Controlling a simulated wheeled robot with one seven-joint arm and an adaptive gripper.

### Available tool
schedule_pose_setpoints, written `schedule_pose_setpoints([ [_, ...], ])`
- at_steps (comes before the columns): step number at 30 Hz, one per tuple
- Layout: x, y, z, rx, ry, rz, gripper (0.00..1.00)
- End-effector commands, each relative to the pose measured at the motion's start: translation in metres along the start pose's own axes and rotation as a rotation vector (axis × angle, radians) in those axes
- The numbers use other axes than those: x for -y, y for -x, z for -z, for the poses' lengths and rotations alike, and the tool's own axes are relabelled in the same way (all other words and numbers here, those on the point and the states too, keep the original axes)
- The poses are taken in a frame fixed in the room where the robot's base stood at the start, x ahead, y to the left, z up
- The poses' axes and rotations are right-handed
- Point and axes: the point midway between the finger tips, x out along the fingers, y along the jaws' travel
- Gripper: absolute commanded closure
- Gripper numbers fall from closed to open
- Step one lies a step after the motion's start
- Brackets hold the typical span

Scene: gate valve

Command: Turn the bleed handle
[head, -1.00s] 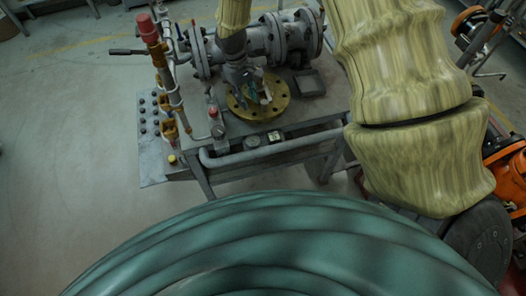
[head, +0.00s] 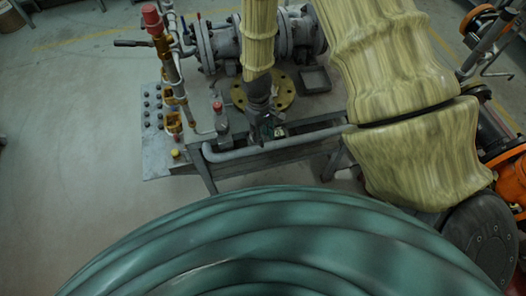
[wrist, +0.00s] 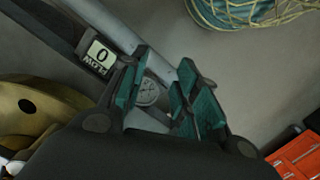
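My gripper (head: 266,130) is at the front edge of the valve bench, in front of the brass flange (head: 283,95). In the wrist view its teal fingers (wrist: 165,62) are apart, with nothing held. Between and beyond them are a round dial gauge (wrist: 149,91) and a grey pipe (wrist: 125,38). I cannot tell for sure which part is the bleed handle. A dark lever (head: 133,43) sticks out left of the valve body, and a small red-topped fitting (head: 217,107) stands left of my gripper.
The grey bench (head: 158,160) carries the flanged grey valve body (head: 222,45) and a red-capped upright pipe (head: 152,18). A FLOW display reading 0 (wrist: 99,54) sits beside the gauge. A coiled hose (wrist: 240,12) lies beyond. Floor at the left is clear.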

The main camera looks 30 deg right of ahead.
Motion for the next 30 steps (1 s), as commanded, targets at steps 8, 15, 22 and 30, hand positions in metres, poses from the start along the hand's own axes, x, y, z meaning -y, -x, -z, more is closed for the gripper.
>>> schedule_pose_setpoints([
  [8, 0.012, -0.034, -0.020, -0.016, -0.028, 0.025, 0.69],
  [15, 0.017, -0.047, -0.028, -0.028, -0.043, 0.035, 0.69],
  [22, 0.018, -0.049, -0.030, -0.030, -0.045, 0.036, 0.69],
  [30, 0.020, -0.056, -0.034, -0.030, -0.051, 0.040, 0.69],
])
